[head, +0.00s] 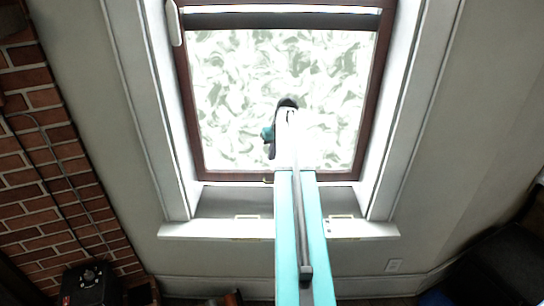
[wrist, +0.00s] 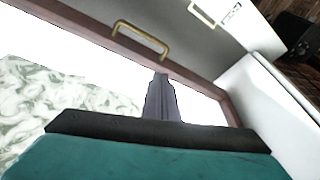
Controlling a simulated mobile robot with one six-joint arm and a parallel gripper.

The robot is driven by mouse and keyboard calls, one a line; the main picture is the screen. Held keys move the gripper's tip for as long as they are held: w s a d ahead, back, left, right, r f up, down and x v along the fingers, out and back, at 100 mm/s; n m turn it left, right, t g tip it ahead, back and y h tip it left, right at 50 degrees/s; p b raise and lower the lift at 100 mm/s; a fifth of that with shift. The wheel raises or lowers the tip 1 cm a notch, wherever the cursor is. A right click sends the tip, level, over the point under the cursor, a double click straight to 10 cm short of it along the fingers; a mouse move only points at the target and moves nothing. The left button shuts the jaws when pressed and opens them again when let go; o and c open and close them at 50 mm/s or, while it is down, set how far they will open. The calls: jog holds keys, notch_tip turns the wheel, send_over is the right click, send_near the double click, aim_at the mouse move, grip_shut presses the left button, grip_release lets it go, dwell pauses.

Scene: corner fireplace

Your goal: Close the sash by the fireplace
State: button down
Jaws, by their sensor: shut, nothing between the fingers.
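The sash (head: 191,120) is a brown-framed window with pale, swirl-patterned glass, set in a white casing. A small brass handle (head: 267,181) shows at its lower rail; in the wrist view a brass handle (wrist: 140,38) stands beside the brown rail (wrist: 205,85). How far the sash stands from its frame I cannot tell. My gripper (head: 287,103) is in front of the glass in the head view, its fingertips hard to make out there. In the wrist view my gripper (wrist: 161,85) has its grey fingers together and empty, their tips appearing close below the handle; contact is unclear.
A white sill (head: 190,230) runs under the window, with brass-outlined fittings (head: 341,217) at its edge. A brick wall (head: 30,150) with a cable is at the left, above a black box (head: 88,285). Dark furniture (head: 500,260) stands lower right.

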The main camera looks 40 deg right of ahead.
jog(key=p, duration=0.3)
send_over(265, 179)
jog(key=s, duration=0.2)
notch_tip(265, 179, down, 8)
jog(key=shift+p+x, duration=0.75)
jog(key=shift+x, duration=1.35)
jog(key=shift+s+a+f, duration=0.1)
jog(key=shift+s+a, duration=0.05)
